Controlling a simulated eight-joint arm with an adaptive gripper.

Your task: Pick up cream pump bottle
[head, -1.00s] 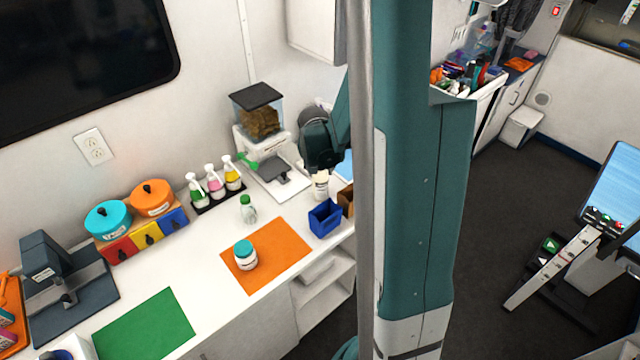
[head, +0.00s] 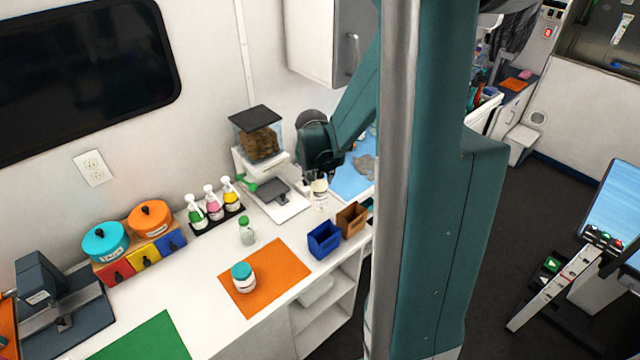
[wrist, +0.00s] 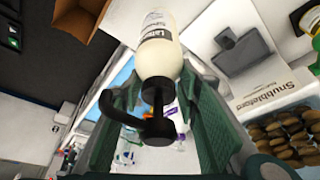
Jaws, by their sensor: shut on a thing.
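The cream pump bottle (head: 319,194) is a pale bottle with a black pump top. In the head view it is upright under my gripper (head: 318,178), beside the feeder's white base. In the wrist view the bottle (wrist: 163,55) has a dark printed label. Its black pump and curved spout lie between the two green fingers of my gripper (wrist: 158,88), which are shut on it near the neck. A small gap under its base cannot be made out clearly in the head view.
The feeder (head: 257,140) stands left of the bottle. A blue box (head: 324,239) and a brown box (head: 352,219) stand in front of it. A teal-lidded jar (head: 244,277) sits on an orange mat (head: 285,268). My column hides the counter's right part.

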